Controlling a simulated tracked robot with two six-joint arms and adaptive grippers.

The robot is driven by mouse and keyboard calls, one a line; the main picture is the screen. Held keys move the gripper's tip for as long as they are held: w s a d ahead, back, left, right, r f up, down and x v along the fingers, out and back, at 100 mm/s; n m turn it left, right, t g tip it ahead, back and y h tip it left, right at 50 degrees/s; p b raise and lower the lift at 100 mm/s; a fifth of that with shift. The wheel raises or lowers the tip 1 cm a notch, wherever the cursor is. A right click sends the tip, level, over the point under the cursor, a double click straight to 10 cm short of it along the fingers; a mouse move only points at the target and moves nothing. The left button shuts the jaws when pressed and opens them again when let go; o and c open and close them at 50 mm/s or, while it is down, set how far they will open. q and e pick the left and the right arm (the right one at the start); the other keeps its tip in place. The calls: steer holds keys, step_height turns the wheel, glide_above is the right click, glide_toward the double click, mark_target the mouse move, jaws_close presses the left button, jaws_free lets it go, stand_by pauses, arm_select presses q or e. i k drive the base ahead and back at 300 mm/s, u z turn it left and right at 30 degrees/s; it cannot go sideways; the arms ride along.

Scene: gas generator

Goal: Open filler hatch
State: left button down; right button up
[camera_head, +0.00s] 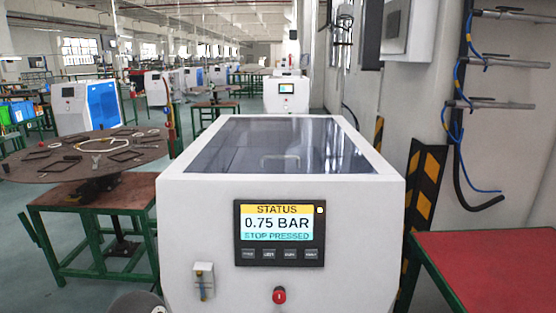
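The white gas generator (180,235) stands straight ahead in the head view. The filler hatch (235,145) looks to be the dark glossy panel on its top, and it lies flat and shut. A pale handle (281,159) shows near the front middle of this panel. The front display (278,228) reads "STATUS 0.75 BAR STOP PRESSED". A red knob (279,296) sits below it, and a small metal fitting (203,281) is on the front at left. Neither of my grippers can be made out.
A round brown table (60,165) with frames and loose parts stands at the left, over a red-topped green bench (135,195). Another red-topped bench (490,270) is at the right. A striped post (424,195) and wall pipes (505,105) stand behind it.

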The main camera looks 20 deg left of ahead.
mark_target(246, 159)
steer(key=u, duration=0.95)
steer(key=i, duration=0.15)
steer(key=z, duration=2.8)
steer(key=k, duration=1.4)
steer(key=u, duration=1.7)
steer(key=i, duration=0.95)
steer(key=u, duration=0.1)
